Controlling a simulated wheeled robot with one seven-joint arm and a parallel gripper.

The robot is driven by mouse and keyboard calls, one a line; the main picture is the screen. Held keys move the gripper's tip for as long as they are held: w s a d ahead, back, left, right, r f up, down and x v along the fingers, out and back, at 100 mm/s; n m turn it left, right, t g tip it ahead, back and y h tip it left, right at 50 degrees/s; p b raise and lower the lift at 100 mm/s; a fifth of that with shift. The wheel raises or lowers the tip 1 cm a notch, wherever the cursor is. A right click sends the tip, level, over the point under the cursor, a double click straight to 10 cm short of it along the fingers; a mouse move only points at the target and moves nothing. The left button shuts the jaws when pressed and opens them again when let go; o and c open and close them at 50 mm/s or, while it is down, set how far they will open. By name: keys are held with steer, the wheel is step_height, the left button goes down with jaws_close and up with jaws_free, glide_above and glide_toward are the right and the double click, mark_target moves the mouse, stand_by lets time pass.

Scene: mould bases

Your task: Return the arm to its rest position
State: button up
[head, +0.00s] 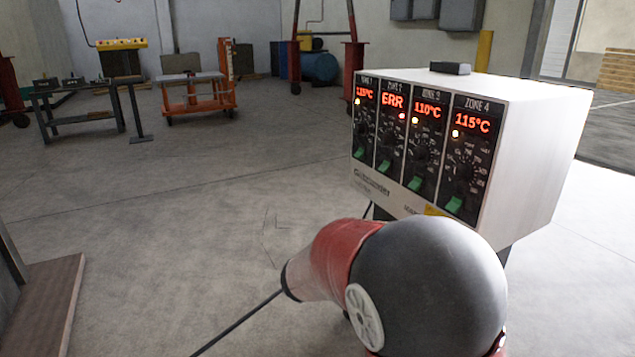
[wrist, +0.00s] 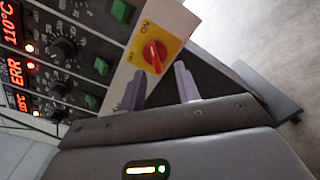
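My arm (head: 430,270) reaches up from the bottom of the head view, its dark rounded joint in front of the white controller box (head: 540,150). My gripper is hidden in that view. In the wrist view my gripper (wrist: 160,84) has its two purple-grey fingers apart, with nothing held between them. Just beyond the fingertips is a red rotary switch (wrist: 155,56) on a yellow plate, low on the box front; I cannot tell whether a finger touches it. In the head view, only a bit of the yellow plate (head: 436,210) shows above my arm.
A small black object (head: 450,68) lies on top. An orange cart (head: 195,95) and a dark workbench (head: 85,100) stand far back. The floor left is mostly clear.

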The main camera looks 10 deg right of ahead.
steer(key=s+d+r+m+g+y+p, duration=0.25)
steer(key=s+m+g+y+p, duration=0.3)
steer(key=s, duration=0.85)
steer(key=s+a+r+m+t+y+p, duration=0.4)
steer(key=s+a+m+y, duration=0.3)
steer(key=a+y, duration=0.3)
steer(key=shift+s+a+r+t+y, duration=0.3)
steer(key=shift+s+t+y, duration=0.25)
steer(key=shift+s+t, duration=0.15)
